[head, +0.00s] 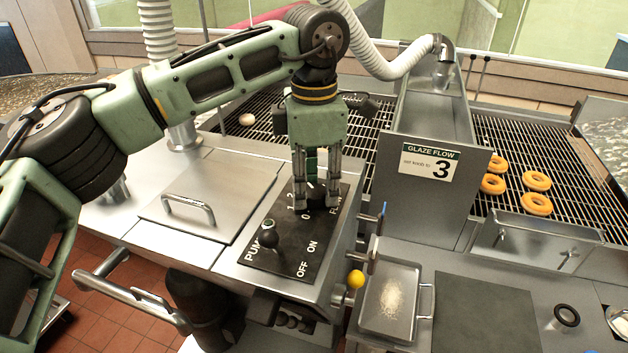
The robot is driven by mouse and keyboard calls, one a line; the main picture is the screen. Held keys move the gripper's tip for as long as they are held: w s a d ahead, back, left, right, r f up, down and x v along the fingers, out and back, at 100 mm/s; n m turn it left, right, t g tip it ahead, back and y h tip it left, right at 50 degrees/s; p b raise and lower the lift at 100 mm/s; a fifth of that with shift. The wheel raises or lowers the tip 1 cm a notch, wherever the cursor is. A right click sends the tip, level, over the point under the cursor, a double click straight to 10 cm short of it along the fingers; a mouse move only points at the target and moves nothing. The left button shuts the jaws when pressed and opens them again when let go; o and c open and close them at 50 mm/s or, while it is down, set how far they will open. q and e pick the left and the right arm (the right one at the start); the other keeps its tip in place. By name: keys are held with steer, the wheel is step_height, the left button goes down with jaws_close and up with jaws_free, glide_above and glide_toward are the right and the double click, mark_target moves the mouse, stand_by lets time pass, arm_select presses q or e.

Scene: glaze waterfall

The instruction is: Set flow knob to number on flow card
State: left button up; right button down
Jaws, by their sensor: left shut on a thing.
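The flow card (430,162) on the upright steel panel reads "GLAZE FLOW, set knob to 3". My left gripper (317,203) points down over the black control plate (285,255), its fingers shut on the dark flow knob (318,196). The fingers hide most of the knob, so its pointer cannot be read. Low dial numbers, 0 to 2, show left of the fingers; the rest of the scale is covered. The word FLOW is partly visible to their right. My right gripper is not in view.
A steel tray (390,300) lies at right. Doughnuts (537,204) lie on the conveyor grid.

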mark_target(313, 186)
arm_select(q)
steer(key=shift+w+r+m, duration=0.25)
steer(key=shift+m, duration=0.15)
steer(key=o, duration=0.8)
steer(key=shift+o, duration=1.1)
steer(key=shift+w+f, duration=0.1)
steer(key=shift+f, duration=0.15)
steer(key=shift+r, duration=0.35)
step_height(313, 186, up, 11)
steer(key=shift+r, duration=0.2)
steer(key=shift+r, duration=0.1)
